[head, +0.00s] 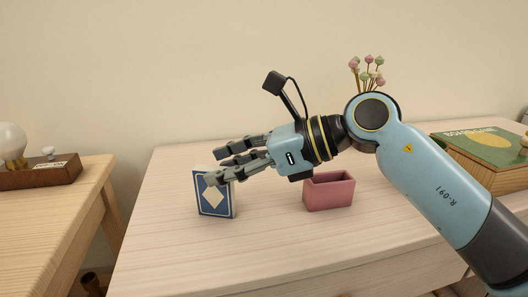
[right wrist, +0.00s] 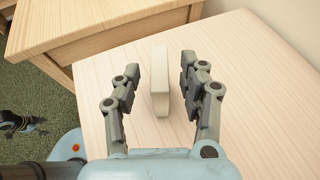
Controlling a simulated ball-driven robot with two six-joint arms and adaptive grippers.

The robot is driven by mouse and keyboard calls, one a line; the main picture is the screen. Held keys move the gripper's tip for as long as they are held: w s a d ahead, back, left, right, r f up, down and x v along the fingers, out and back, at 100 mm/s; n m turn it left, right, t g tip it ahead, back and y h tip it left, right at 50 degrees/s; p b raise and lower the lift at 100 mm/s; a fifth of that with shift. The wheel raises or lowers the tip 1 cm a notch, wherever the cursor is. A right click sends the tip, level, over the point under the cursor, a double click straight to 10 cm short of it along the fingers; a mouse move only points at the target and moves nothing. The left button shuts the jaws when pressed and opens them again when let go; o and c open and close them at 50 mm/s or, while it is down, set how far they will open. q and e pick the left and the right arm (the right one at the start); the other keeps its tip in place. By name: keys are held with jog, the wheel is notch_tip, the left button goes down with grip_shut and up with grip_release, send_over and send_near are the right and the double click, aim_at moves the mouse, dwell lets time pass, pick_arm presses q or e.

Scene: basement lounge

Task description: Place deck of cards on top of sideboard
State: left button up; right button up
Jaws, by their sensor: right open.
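The deck of cards (head: 216,202), a blue box with a white diamond, stands upright on the light wooden sideboard (head: 280,245). My right gripper (head: 215,168) is open at the deck's upper part, with one finger crossing in front of its top. In the right wrist view the deck shows as a pale narrow block (right wrist: 160,85) between the open fingers (right wrist: 160,65), with a visible gap on each side. My left gripper is not in view.
A pink open box (head: 329,194) stands right of the deck. A boxed game (head: 485,150) lies at the right, and pink and green flowers (head: 368,72) show behind my arm. A separate wooden table (head: 50,215) with a lamp (head: 12,142) stands left. The sideboard's front is clear.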

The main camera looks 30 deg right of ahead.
jog(key=p+v, duration=0.2)
jog(key=v, duration=0.8)
jog(key=shift+s+d, duration=0.25)
jog(key=shift+r, duration=0.1)
